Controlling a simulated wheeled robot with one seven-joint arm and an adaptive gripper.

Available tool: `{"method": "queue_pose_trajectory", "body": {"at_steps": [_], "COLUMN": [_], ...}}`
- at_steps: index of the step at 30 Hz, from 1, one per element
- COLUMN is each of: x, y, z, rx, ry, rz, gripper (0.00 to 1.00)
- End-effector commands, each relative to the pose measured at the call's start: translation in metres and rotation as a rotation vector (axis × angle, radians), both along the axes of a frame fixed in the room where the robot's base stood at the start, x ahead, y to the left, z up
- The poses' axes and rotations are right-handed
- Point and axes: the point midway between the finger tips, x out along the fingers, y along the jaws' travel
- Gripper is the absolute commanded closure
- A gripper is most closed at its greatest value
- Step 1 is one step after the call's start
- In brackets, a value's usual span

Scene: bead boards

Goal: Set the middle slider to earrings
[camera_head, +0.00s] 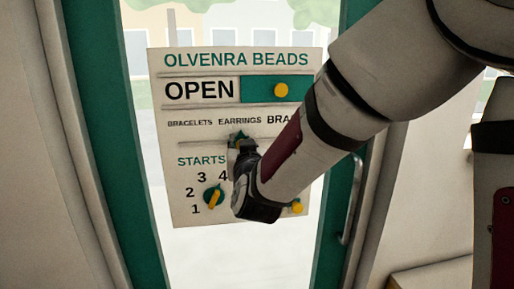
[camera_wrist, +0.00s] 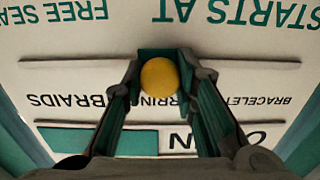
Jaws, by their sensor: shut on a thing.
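The middle slider is a green piece (camera_head: 239,137) with a yellow round knob (camera_wrist: 159,77), on the slot under the words BRACELETS, EARRINGS and BRAIDS. My gripper (camera_head: 240,147) reaches the board (camera_head: 160,120) from the right and hides part of the slot in the head view. In the upside-down wrist view, the fingers (camera_wrist: 161,78) are shut on the knob, one on each side. The knob stands in line with the word EARRINGS, which the fingers partly cover.
Above is an OPEN slider with a green plate and yellow knob (camera_head: 281,90). Below are a STARTS dial (camera_head: 213,196) and another yellow knob (camera_head: 297,208), partly behind my arm. A metal door handle (camera_head: 351,200) is at the right.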

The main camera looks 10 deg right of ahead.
Motion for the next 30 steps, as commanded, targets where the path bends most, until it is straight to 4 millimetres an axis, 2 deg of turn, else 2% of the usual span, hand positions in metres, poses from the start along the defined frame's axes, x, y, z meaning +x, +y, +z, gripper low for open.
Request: {"method": "queue_pose_trajectory", "body": {"at_steps": [9, 10, 12, 23, 26, 30], "x": [0.002, 0.002, 0.002, -0.001, -0.010, -0.032], "y": [-0.001, -0.001, -0.001, 0.000, 0.000, 0.000], "z": [0.003, 0.003, 0.003, 0.002, 0.003, 0.003], "rx": [0.002, 0.002, 0.002, 0.001, 0.000, 0.000], "ry": [-0.007, -0.008, -0.008, -0.005, -0.006, -0.006], "rz": [-0.005, -0.006, -0.006, -0.003, -0.002, -0.002], "gripper": [1.00, 0.67, 0.53, 0.53, 0.53, 0.53]}}
